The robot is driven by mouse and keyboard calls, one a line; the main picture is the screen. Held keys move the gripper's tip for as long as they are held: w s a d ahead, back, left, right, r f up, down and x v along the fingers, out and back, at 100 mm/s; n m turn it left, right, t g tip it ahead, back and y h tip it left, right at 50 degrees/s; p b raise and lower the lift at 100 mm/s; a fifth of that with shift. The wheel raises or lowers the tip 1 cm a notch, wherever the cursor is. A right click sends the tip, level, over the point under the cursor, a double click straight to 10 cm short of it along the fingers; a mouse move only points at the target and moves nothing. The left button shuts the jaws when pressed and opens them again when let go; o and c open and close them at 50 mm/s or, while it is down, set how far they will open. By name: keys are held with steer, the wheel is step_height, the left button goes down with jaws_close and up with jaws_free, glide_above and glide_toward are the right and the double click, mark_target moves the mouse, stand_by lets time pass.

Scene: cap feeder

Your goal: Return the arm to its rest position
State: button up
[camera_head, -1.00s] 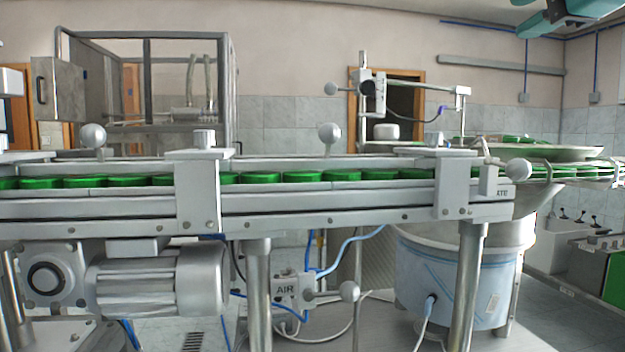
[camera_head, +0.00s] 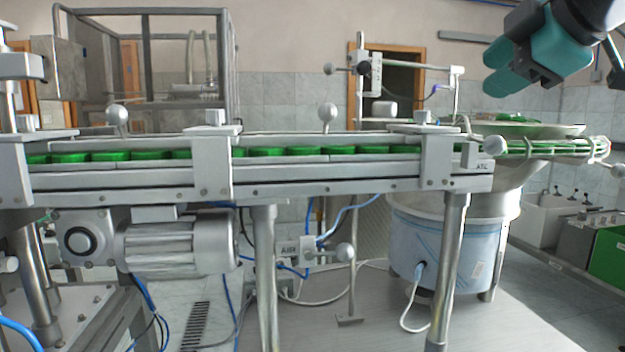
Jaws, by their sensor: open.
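Part of my own arm, teal and black, hangs in the upper right corner of the head view. It is in the air, above and in front of the bowl feeder, and touches nothing that I can see. The rest position itself is not marked in view.
A conveyor (camera_head: 330,177) carrying green caps (camera_head: 272,151) runs across the middle. The blue-white bowl feeder (camera_head: 437,247) stands at the right below my arm, with a round bowl rim (camera_head: 545,130). A motor (camera_head: 185,243) sits below left. Green bin (camera_head: 607,252) stands far right.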

steer(key=s+a+f+m+g+y+p, duration=0.1)
steer(key=s+a+f+m+g, duration=0.2)
steer(key=f, duration=0.5)
steer(key=s+a+f+m+g+p, duration=0.1)
steer(key=s+a+f+m+g, duration=0.2)
steer(key=f, duration=0.5)
steer(key=s+a+f+m+g, duration=0.1)
steer(key=s+f+m+g, duration=0.1)
steer(key=s+f, duration=0.4)
steer(key=s+a+f+m+g, duration=0.1)
steer(key=s+a+f+g, duration=0.1)
steer(key=s+f+g, duration=0.2)
steer(key=s+f+p, duration=0.1)
steer(key=s+f, duration=0.2)
steer(key=s, duration=0.2)
steer(key=shift+s+a+m+h, duration=0.25)
steer(key=shift+m+h, duration=0.05)
steer(key=shift+m, duration=0.1)
steer(key=shift+o, duration=0.2)
